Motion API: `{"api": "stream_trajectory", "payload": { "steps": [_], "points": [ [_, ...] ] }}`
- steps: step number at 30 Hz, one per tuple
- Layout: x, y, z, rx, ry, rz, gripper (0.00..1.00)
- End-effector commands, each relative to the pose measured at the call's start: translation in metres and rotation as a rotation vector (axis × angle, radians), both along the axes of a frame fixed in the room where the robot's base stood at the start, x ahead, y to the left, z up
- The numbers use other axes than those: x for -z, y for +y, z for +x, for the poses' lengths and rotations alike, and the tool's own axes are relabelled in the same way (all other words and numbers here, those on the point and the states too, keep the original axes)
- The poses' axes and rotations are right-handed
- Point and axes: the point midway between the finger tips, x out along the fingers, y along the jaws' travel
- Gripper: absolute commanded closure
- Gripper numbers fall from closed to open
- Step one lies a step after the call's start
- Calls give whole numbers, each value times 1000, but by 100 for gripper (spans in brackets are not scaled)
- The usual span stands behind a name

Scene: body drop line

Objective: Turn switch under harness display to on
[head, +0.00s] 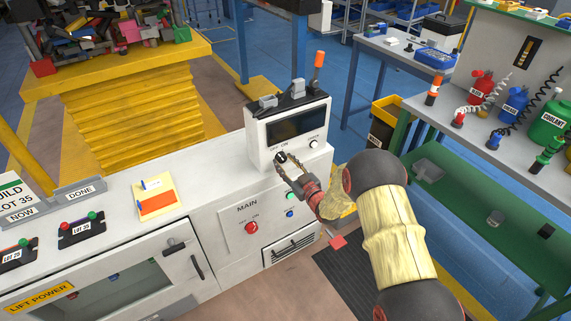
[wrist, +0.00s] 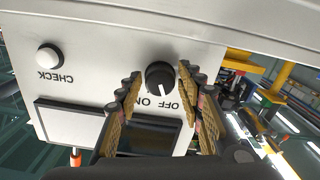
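A white box (head: 290,132) with a dark display (head: 296,123) stands on the white cabinet. Its black round switch (head: 281,157) is below the display, by the OFF and ON labels. In the upside-down wrist view the switch (wrist: 160,75) has a white pointer aimed towards the labels; I cannot tell which one. My gripper (head: 287,166) is at the box front. In the wrist view my gripper's fingers (wrist: 160,80) are open, one on each side of the switch, with visible gaps. A white CHECK button (wrist: 49,56) sits beside it, also in the head view (head: 313,144).
Below on the cabinet is a MAIN panel with a red knob (head: 251,228) and small green and blue buttons. A yellow board (head: 155,196) and two small button boxes lie on the countertop to the left.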

Motion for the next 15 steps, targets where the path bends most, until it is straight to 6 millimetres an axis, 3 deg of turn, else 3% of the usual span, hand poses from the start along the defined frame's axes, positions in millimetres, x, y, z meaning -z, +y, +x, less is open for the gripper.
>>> {"api": "stream_trajectory", "payload": {
  "steps": [15],
  "points": [
    [0,0,0,0,0,0,94]
  ]
}}
